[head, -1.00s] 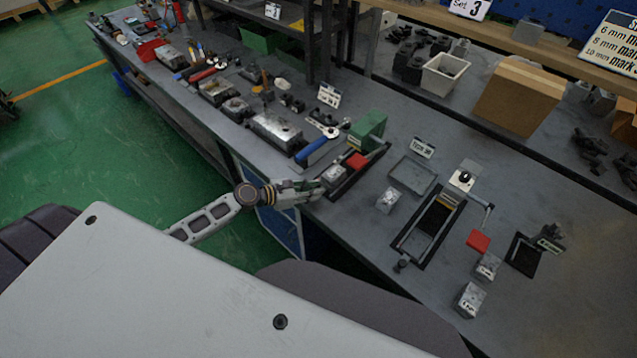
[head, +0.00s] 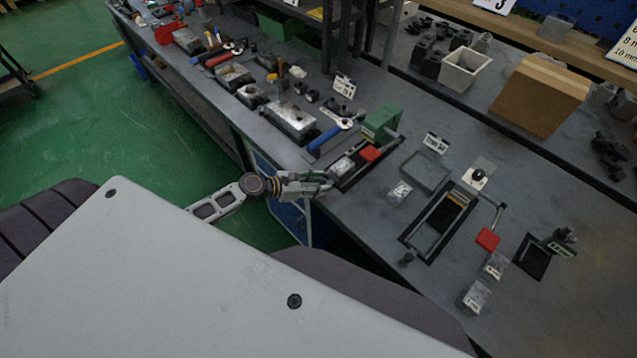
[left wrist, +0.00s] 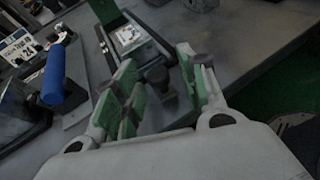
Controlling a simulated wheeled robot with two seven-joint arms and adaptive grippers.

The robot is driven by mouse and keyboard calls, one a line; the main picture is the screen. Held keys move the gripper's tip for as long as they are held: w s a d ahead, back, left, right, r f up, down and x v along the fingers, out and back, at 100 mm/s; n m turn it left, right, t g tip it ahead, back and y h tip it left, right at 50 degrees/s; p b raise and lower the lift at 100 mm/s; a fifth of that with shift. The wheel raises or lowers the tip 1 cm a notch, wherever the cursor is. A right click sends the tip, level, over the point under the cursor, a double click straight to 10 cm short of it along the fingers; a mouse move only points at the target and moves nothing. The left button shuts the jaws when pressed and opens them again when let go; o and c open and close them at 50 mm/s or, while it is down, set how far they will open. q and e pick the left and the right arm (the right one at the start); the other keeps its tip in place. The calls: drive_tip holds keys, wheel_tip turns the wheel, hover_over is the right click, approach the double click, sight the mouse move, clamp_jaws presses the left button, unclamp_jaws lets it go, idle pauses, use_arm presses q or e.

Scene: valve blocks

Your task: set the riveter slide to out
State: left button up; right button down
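The riveter has a green body (head: 381,123) with a red part (head: 370,153) in front of it, on the bench near its front edge. A silver valve block (head: 343,167) sits on the riveter's dark slide track. My left gripper (head: 325,184) is at the near end of this track. In the left wrist view, the green-padded fingers (left wrist: 162,88) are open on either side of a black knob (left wrist: 158,76), with gaps visible. The valve block (left wrist: 130,37) shows beyond the knob. My right gripper is not in view.
An empty grey tray (head: 426,172), a loose block (head: 399,192) and a second fixture (head: 438,222) with a long frame stand to the right. Open floor lies before the bench.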

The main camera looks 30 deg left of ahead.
use_arm(q)
drive_tip(key=shift+w, duration=0.15)
drive_tip(key=v, duration=1.2)
idle(0.8)
drive_tip(key=shift+m, duration=0.3)
idle(0.5)
